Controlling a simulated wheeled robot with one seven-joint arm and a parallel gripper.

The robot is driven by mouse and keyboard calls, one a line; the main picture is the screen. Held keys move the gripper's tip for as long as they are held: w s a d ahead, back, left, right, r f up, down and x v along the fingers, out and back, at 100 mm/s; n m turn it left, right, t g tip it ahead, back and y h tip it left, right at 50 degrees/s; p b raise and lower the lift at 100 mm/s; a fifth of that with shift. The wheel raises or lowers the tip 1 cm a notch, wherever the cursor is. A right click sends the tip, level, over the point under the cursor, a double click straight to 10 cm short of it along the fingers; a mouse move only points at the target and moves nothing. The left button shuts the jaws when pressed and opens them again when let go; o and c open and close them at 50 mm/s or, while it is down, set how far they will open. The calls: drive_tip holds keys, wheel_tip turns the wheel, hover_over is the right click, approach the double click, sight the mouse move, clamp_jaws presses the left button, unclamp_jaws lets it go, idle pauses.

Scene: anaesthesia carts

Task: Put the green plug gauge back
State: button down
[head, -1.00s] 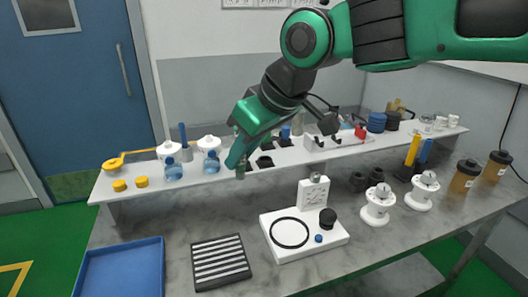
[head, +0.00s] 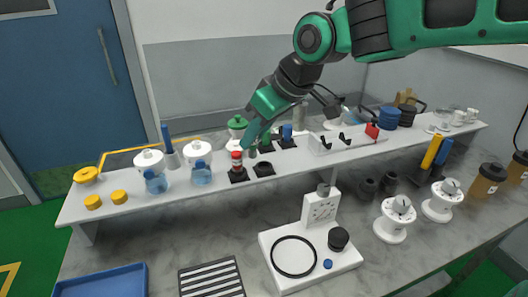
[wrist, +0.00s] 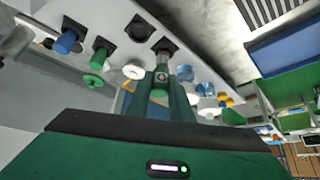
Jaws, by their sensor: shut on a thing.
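My gripper (head: 249,151) is above the front of the raised white shelf (head: 215,182). Behind stand a green piece (head: 266,141) and a blue gauge (head: 287,131) in black holders.
Jars with blue bases (head: 201,170) and yellow caps (head: 119,197) stand left on the shelf. A white rack with hooks (head: 347,140) stands right of the holders. Below are a white dial stand (head: 320,208), a striped block (head: 211,280) and a blue tray (head: 100,283).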

drive_tip(key=shift+w+d+f, duration=0.45)
drive_tip(key=shift+w+f, duration=0.35)
drive_tip(key=shift+f, duration=0.45)
drive_tip(key=shift+w+d+f, duration=0.45)
drive_tip(key=shift+w+f, duration=0.3)
drive_tip(key=shift+f, duration=0.45)
drive_tip(key=shift+w+d+f, duration=0.45)
drive_tip(key=shift+w+f, duration=0.35)
drive_tip(key=shift+f, duration=0.45)
drive_tip(key=c, duration=1.6)
unclamp_jaws()
drive_tip(key=v, duration=1.2)
